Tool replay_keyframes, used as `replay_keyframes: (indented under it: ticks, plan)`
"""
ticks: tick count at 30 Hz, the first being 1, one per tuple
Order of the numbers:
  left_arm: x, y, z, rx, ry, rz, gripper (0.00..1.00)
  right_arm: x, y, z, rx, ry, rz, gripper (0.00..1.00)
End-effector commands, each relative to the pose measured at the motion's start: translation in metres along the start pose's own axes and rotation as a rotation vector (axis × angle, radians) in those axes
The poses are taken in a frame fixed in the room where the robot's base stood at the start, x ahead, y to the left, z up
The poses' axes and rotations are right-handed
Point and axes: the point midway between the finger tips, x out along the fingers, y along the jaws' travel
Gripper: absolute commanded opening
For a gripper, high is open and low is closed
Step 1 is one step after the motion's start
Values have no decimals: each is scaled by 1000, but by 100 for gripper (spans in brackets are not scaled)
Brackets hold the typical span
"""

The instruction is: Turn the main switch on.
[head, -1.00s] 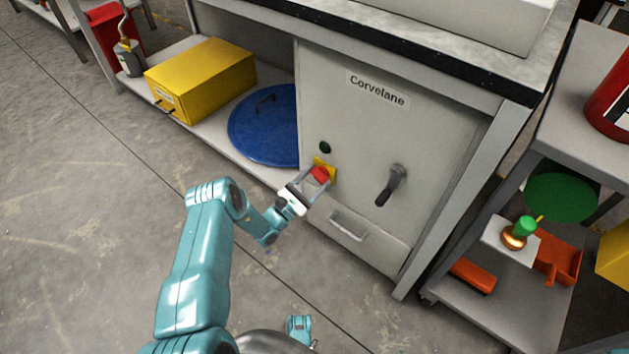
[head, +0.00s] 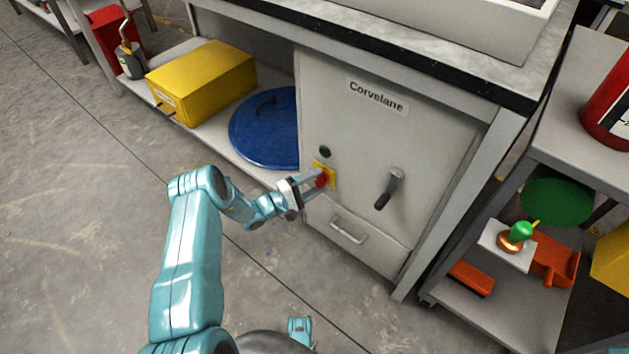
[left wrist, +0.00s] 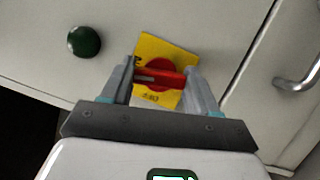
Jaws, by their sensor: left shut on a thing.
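The main switch is a red rotary knob (left wrist: 160,77) on a yellow plate (left wrist: 150,50), set on the front of the grey cabinet (head: 345,130) labelled Corvelane. In the head view the red knob (head: 321,180) sits below a dark green round button (head: 325,151). My left gripper (head: 313,181) reaches it from the left and is shut on the red knob's bar. In the left wrist view the two fingers (left wrist: 160,82) press on the bar's ends, and the bar lies nearly level across the picture. My right gripper (head: 300,328) may show only in part at the bottom.
A black lever handle (head: 389,188) sticks out right of the switch. A drawer handle (head: 348,231) is below it. A yellow box (head: 205,80) and a blue lid (head: 265,128) lie on the shelf to the left. A grey rack (head: 500,300) stands at the right.

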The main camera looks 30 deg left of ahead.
Motion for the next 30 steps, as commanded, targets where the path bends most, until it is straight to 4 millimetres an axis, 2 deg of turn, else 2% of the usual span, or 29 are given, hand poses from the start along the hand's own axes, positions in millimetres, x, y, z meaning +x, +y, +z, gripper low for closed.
replay_keyframes:
  ticks: [12,30]
  plan:
    - [0,2,0,199,3,-83,29,-9,-5,3,-7,-7,-1,43]
    - [0,1,-1,241,3,-99,29,-10,-5,3,-8,-8,-1,43]
